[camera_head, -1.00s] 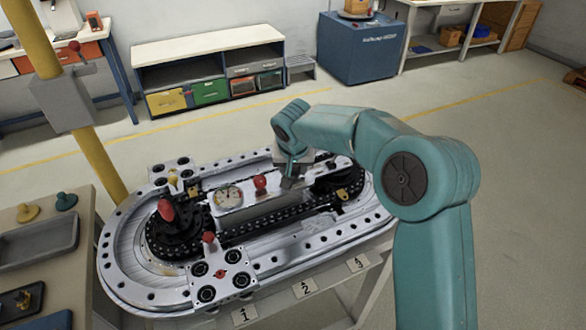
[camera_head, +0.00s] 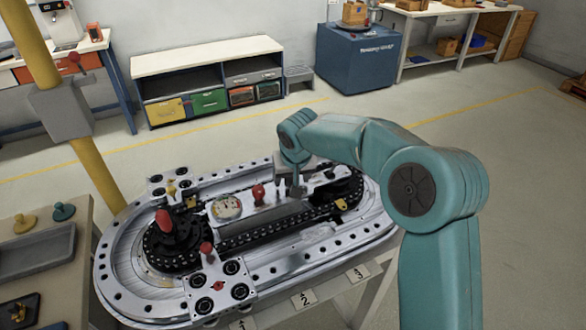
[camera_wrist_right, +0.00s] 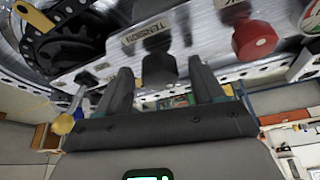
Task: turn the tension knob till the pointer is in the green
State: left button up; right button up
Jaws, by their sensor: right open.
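The dark tension knob (camera_wrist_right: 158,68) sits on a metal panel under a "TENSION" label (camera_wrist_right: 148,33) in the right wrist view. My right gripper (camera_wrist_right: 161,76) is open, with one finger on each side of the knob; I cannot tell whether they touch it. In the head view my right gripper (camera_head: 297,190) is over the panel inside the ring track (camera_head: 125,285), and I cannot make out the knob there. The round gauge (camera_head: 227,207) stands to the left on the same panel. Its pointer and green zone are too small to read. My left gripper is not in view.
A red knob (camera_head: 258,192) lies between gauge and gripper; a red knob (camera_wrist_right: 255,39) also shows in the wrist view. A black chain (camera_head: 260,233) and sprockets fill the track's middle. A yellow post (camera_head: 80,130) and side bench (camera_head: 70,290) stand left.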

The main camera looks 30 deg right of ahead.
jog(key=v, duration=1.6)
jog(key=shift+s+a, duration=0.1)
jog(key=shift+s, duration=0.05)
